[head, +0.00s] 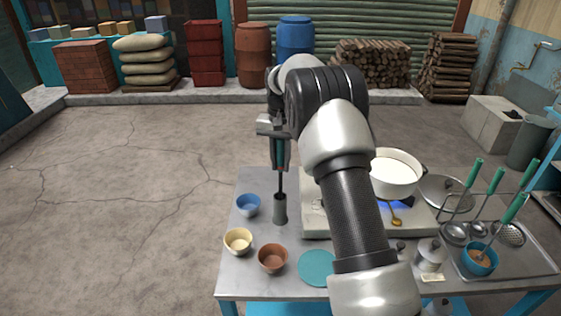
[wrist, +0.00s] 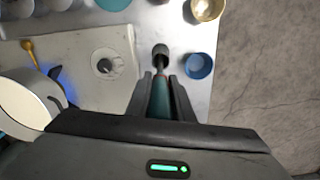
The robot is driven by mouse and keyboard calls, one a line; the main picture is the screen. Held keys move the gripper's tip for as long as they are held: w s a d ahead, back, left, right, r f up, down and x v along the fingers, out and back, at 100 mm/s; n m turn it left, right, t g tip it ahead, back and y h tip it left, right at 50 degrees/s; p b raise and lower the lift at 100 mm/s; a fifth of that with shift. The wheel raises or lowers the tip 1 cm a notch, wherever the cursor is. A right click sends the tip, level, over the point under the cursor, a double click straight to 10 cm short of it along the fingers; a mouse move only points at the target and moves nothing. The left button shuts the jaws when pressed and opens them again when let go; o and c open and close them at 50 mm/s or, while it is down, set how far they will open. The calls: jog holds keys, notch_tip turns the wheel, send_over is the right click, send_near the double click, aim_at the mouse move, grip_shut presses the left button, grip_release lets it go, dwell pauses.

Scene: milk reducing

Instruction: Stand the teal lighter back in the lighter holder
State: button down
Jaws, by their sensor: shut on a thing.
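My gripper (head: 280,160) is shut on the teal lighter (head: 281,150), which hangs upright with its dark rod pointing down. The grey cylindrical lighter holder (head: 280,209) stands on the metal table, directly below. In the head view the rod's lower end meets the holder's mouth. In the wrist view my gripper (wrist: 161,85) has its fingers on both sides of the teal handle (wrist: 160,104), and the rod lines up with the holder (wrist: 160,50). I cannot tell how far the tip is inside.
A blue bowl (head: 248,205) stands close left of the holder; a cream bowl (head: 238,241) and a brown bowl (head: 272,258) are nearer. The stove (head: 313,217) with a white pot (head: 396,174) is to the right. A teal disc (head: 316,267) lies in front.

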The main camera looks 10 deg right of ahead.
jog(key=c, duration=1.5)
grip_release()
jog(key=shift+o, duration=0.2)
notch_tip(320, 180, up, 18)
jog(key=shift+f+p, duration=0.25)
jog(key=shift+p, duration=0.75)
notch_tip(320, 180, up, 9)
jog(key=p, duration=0.4)
jog(key=shift+s, duration=0.1)
